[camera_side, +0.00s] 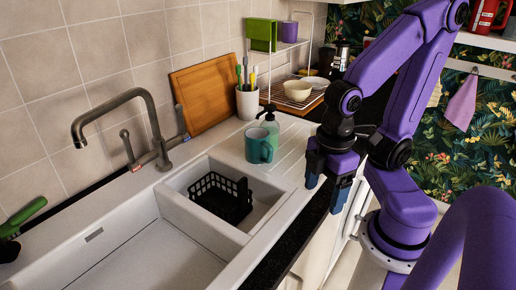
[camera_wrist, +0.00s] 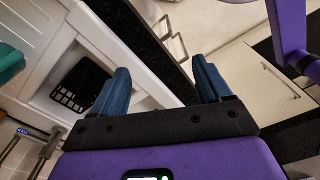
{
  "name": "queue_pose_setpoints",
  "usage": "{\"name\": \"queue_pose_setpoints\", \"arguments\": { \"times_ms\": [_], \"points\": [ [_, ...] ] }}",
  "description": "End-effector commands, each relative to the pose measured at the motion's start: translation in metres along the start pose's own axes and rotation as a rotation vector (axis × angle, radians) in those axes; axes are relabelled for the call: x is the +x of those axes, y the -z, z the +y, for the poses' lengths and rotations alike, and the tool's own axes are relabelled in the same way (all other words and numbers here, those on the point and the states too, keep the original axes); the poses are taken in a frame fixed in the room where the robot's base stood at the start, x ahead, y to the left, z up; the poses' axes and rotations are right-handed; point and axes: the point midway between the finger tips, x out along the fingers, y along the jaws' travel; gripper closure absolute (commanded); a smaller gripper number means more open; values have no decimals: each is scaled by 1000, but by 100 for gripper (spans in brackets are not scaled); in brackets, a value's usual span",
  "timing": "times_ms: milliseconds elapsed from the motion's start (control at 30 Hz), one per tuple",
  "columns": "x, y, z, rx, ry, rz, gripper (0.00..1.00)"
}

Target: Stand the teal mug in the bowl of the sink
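The teal mug (camera_side: 259,146) stands upright on the white drainer beside the sink's small basin, in front of a soap bottle. Its edge also shows at the far left of the wrist view (camera_wrist: 10,62). The white sink has a large bowl (camera_side: 150,262) at the front left and a smaller basin holding a black basket (camera_side: 221,197). My gripper (camera_side: 325,190) is to the right of the mug, over the dark counter edge, apart from it. Its two blue fingers (camera_wrist: 163,88) are spread wide with nothing between them.
A curved tap (camera_side: 125,100) rises behind the sink. A dish rack with bowls (camera_side: 298,90) is further back. The large bowl looks empty.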

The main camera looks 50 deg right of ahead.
Motion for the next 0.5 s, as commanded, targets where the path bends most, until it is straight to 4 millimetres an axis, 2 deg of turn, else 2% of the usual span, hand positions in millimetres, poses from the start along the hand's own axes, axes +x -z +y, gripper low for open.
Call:
{"name": "queue_pose_setpoints", "arguments": {
  "times_ms": [333,500],
  "points": [
    [-1,2,2,1,0,0,18],
    [-10,17,25,1,-4,-2,18]
  ]
}}
